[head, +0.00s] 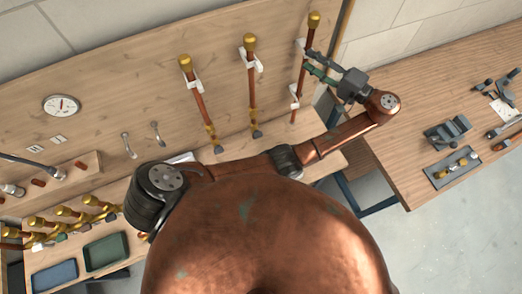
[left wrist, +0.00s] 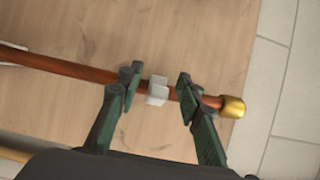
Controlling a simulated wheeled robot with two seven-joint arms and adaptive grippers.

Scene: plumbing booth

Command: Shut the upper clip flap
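The upper white clip (head: 300,44) is on the back board at the rightmost copper pipe (head: 302,75), below its brass cap (head: 314,19). In the left wrist view the clip (left wrist: 157,91) sits across the pipe (left wrist: 60,65); I cannot tell how far its flap stands open. My left gripper (head: 312,62) is close in front of the pipe. In the left wrist view its green fingers (left wrist: 158,84) are spread, one on each side of the clip, with nothing between them touching. My right gripper is not in view.
A lower white clip (head: 295,96) holds the same pipe. Two more capped pipes (head: 251,80) (head: 196,85) hang to the left. A wooden bench (head: 420,100) with a grey vise (head: 447,131) stands at the right. Trays (head: 106,251) and valves lie at the lower left.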

